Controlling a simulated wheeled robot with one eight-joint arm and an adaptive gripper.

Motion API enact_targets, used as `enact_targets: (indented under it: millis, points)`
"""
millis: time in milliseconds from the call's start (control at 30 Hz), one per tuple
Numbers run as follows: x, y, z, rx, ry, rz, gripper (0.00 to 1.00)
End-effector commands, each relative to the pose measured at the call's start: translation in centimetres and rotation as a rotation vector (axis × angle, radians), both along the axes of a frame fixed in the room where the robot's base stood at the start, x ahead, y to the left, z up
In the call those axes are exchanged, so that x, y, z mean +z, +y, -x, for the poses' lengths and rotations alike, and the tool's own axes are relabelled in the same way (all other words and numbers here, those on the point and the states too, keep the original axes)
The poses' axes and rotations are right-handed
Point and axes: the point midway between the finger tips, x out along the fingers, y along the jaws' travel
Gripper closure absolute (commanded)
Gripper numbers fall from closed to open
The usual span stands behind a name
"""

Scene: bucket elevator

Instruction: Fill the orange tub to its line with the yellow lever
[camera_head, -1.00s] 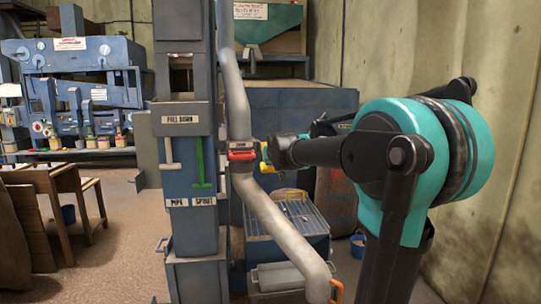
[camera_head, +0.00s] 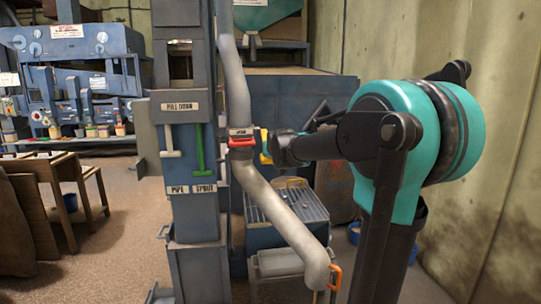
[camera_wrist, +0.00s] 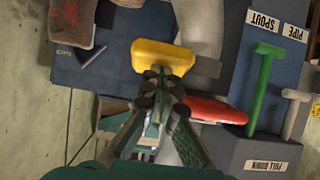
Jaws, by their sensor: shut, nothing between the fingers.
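The yellow lever (camera_head: 265,146) is beside the grey pipe, right of a red handle (camera_head: 242,142). In the wrist view the yellow lever (camera_wrist: 163,57) is a wide rounded grip lying across the view. My gripper (camera_wrist: 160,74) is shut with its fingertips at the lever's near edge, with nothing between them; I cannot tell whether they touch it. In the head view my gripper (camera_head: 273,148) is partly hidden behind my arm, close to the lever. I cannot make out the orange tub in either view.
A green lever (camera_head: 199,150) and a white lever (camera_head: 170,141) hang on the blue column above the labels "PIPE" and "SPOUT". The pipe's lower end has an orange handle (camera_head: 336,277). A grated blue box (camera_head: 285,205) stands behind the pipe. Open floor lies left.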

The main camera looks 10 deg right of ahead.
Motion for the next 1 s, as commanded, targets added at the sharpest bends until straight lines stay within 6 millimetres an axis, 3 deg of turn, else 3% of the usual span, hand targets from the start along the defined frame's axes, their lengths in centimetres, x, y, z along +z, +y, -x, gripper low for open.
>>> enact_targets:
  millis: [33, 500, 1000]
  points:
    - [-0.71, -0.02, 0.30, -0.003, 0.017, -0.001, 1.00]
    - [-0.71, 0.00, 0.30, -0.002, 0.017, -0.001, 1.00]
    - [0.02, -0.02, 0.14, -0.002, 0.014, -0.001, 1.00]
